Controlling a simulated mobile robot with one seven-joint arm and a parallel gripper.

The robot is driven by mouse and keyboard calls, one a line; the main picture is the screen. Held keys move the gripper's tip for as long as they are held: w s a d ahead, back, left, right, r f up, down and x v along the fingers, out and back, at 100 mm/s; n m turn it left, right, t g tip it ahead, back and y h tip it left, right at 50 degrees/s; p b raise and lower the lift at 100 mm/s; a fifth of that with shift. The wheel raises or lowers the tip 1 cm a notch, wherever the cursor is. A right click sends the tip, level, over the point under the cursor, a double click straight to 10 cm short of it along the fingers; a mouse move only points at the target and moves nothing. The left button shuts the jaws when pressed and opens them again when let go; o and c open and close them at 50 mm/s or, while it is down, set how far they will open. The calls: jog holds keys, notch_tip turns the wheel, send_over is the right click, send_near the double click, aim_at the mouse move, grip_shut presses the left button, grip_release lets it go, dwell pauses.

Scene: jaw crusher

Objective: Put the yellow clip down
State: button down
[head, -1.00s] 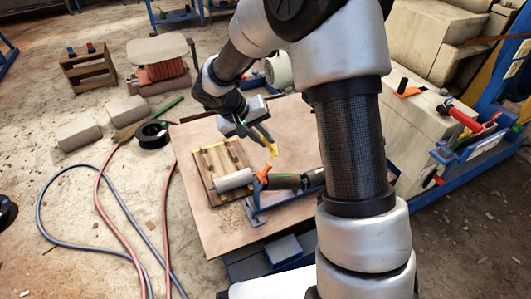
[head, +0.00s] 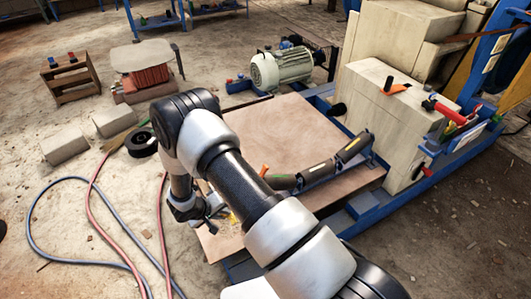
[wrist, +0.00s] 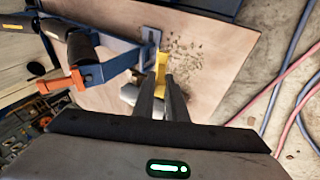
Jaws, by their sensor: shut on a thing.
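The yellow clip (wrist: 161,68) shows in the wrist view just past my fingertips, over the brown board (wrist: 215,50). My gripper (wrist: 165,85) is shut on it, with the two dark fingers close together. I cannot tell whether the clip touches the board. In the head view a small yellow bit of the clip (head: 233,218) shows beside my arm, near the board's front left edge. My arm hides most of the gripper there. The board (head: 285,125) is largely bare at the back.
A blue bracket (wrist: 110,68) with an orange clamp (wrist: 62,82) stands left of my fingers in the wrist view. Dark rollers (head: 320,170) lie across the board's right side. Hoses (head: 95,210) lie on the floor at left. A pale machine block (head: 385,120) stands at right.

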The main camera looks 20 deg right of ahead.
jog(key=shift+s+a+f+b, duration=0.15)
jog(key=shift+f+b, duration=0.6)
jog(key=shift+f, duration=2.05)
jog(key=shift+s+f+b, duration=0.1)
jog(key=shift+f+b, duration=0.6)
jog(key=shift+f, duration=2.1)
jog(key=shift+f, duration=0.1)
jog(key=c, duration=1.8)
grip_release()
jog(key=shift+o, duration=0.2)
